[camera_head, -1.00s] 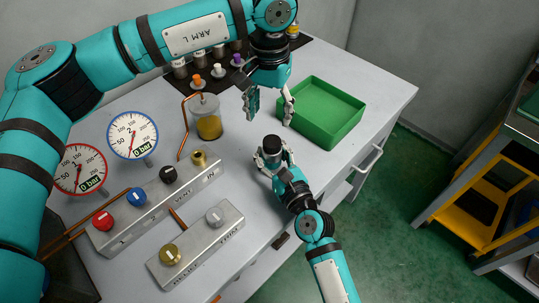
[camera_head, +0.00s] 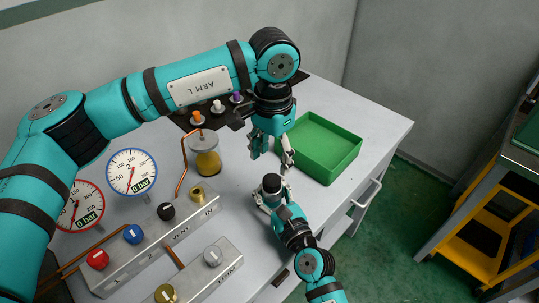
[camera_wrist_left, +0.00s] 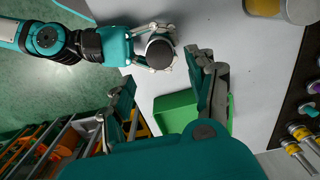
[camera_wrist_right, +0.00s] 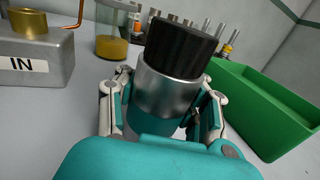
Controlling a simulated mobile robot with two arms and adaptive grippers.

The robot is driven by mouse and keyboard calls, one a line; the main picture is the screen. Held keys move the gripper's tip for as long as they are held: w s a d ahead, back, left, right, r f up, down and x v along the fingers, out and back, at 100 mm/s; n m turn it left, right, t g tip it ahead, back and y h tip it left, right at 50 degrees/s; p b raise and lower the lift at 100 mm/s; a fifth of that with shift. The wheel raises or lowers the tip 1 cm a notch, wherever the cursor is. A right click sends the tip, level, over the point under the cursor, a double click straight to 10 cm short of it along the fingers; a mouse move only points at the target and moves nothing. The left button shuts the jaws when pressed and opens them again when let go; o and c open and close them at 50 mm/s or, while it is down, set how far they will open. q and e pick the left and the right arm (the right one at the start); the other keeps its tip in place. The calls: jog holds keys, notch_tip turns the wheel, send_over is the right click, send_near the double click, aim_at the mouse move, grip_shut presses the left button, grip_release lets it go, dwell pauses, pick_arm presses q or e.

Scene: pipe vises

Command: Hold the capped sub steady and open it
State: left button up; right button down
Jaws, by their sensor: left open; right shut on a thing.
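The capped sub (camera_wrist_right: 170,82) is a silver cylinder with a ribbed black cap (camera_wrist_right: 181,47) on top. It stands upright in the right wrist view. My right gripper (camera_head: 270,192) is shut around its silver body, below the cap. The black cap also shows from above in the left wrist view (camera_wrist_left: 160,52). My left gripper (camera_head: 272,160) is open and empty, pointing down, above and behind the cap in the head view. In the left wrist view its fingers (camera_wrist_left: 165,95) are spread, with the cap beyond them and apart from them.
A green tray (camera_head: 345,165) lies right of the grippers. A jar of yellow liquid (camera_head: 207,162) and a copper pipe stand to the left. Valve blocks (camera_head: 140,245) with coloured knobs and two gauges (camera_head: 132,172) are further left. Several small fittings stand on a dark mat (camera_head: 190,122).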

aim_at(272, 179)
pick_arm(q)
notch_tip(272, 179, down, 8)
jog(key=shift+r, duration=0.2)
jog(key=shift+c, duration=0.4)
